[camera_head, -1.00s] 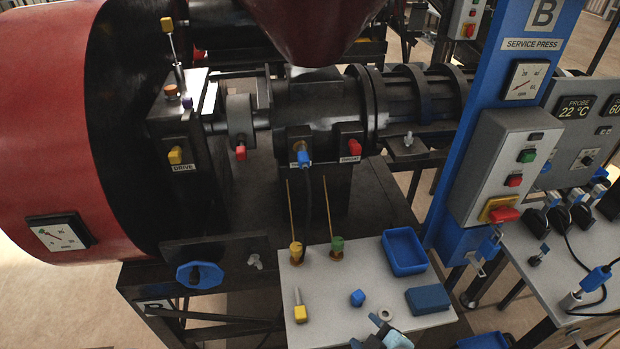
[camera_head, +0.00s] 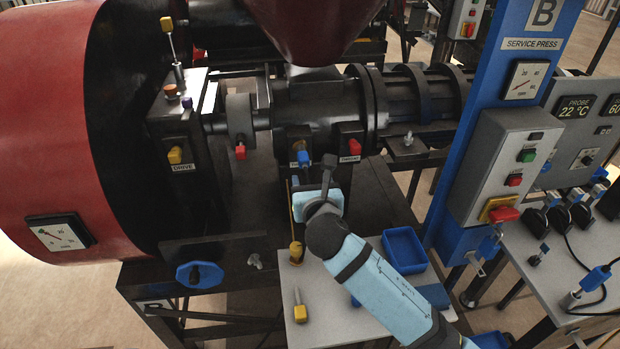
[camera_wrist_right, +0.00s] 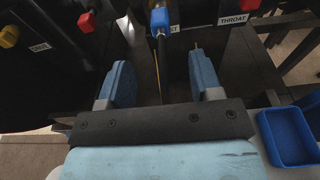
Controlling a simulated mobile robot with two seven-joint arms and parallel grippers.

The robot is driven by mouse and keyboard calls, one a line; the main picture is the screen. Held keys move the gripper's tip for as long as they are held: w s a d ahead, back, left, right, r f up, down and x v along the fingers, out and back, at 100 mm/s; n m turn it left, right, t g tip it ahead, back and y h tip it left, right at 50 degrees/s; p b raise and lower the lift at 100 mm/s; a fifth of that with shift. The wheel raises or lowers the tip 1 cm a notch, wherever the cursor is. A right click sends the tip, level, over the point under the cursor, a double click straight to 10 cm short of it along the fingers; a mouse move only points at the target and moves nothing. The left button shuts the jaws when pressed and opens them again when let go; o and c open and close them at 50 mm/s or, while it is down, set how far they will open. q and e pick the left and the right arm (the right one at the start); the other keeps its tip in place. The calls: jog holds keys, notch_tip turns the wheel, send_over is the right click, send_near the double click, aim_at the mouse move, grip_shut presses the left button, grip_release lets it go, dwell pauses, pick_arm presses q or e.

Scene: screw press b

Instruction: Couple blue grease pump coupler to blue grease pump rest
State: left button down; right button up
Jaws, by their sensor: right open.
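The blue coupler (camera_head: 304,158) sits on the fitting at the THRUST label on the press housing, and a dark hose hangs from it. In the right wrist view the coupler (camera_wrist_right: 161,20) is at the top, beyond the fingertips. My right gripper (camera_head: 312,186) is just below and in front of the coupler. Its two blue fingers (camera_wrist_right: 160,78) are open and apart, with the hose visible between them and nothing clearly held. I cannot tell which part is the blue grease pump rest; a blue coupler-like part (camera_head: 597,278) stands on the right bench. My left gripper is not in view.
A red cap (camera_head: 350,147) sits right of the coupler at THROAT. Below my arm, a grey table holds a blue tray (camera_head: 404,249) and a yellow-handled tool (camera_head: 299,311). The blue post (camera_head: 470,160) stands right.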

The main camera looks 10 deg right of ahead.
aim_at(304, 161)
jog(key=w, duration=0.4)
jog(key=w+f, duration=0.1)
jog(key=w, duration=0.7)
jog(key=shift+f, duration=0.3)
jog(key=shift+s, duration=0.1)
grip_shut()
